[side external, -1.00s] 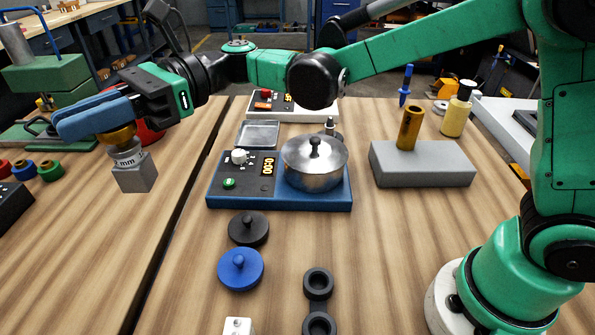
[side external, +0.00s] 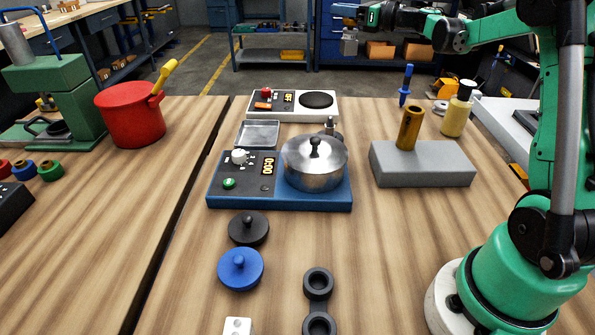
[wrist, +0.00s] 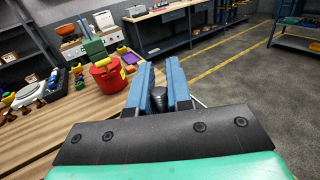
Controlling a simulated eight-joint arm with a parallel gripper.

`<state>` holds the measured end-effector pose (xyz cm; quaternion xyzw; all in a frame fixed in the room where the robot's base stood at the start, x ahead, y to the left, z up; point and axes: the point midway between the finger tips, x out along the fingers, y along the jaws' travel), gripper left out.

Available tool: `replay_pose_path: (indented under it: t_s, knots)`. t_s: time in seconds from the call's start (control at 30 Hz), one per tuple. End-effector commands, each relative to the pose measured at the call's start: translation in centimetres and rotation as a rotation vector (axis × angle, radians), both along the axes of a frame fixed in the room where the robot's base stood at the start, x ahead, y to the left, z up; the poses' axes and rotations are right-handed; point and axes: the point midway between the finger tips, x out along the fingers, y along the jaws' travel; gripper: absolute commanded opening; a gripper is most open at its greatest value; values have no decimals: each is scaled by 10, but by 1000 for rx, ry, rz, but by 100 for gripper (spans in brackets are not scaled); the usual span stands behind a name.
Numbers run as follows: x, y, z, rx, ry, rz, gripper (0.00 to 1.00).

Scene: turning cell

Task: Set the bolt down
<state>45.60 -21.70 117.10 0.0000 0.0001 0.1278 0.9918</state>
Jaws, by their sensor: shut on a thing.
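My gripper (side external: 345,14) is far off at the top of the side view, high above the floor beyond the table's back edge. It is shut on a grey square-ended piece (side external: 348,46), which hangs below the fingers, clear of any surface. In the wrist view my gripper's blue fingers (wrist: 160,88) flank a dark, rounded part of it (wrist: 159,99). The piece is small here, and I cannot tell from its shape whether it is the bolt. No other bolt is clearly seen.
A red pot (side external: 131,118) stands at left. A blue hotplate unit (side external: 230,203) bears a steel pot (side external: 314,163). A grey block (side external: 422,170) holds a brass cylinder (side external: 410,125). Black (side external: 248,230) and blue lids (side external: 240,270) lie in front. Wood between lies bare.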

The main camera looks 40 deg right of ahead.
Motion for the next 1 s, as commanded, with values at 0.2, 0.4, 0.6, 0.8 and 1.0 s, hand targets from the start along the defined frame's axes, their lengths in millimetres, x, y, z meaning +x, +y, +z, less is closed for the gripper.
replay_pose_path:
  t_s: [0.2,0.4,0.6,0.8,1.0]
  knots:
    - [-33,-77,0,1,-1,-198,0]
    - [-45,-99,-7,1,-1,-257,0]
    - [-46,-99,-56,0,-1,-259,0]
    - [-45,-99,-114,0,-1,-258,0]
    - [-45,-98,-153,0,-1,-258,0]
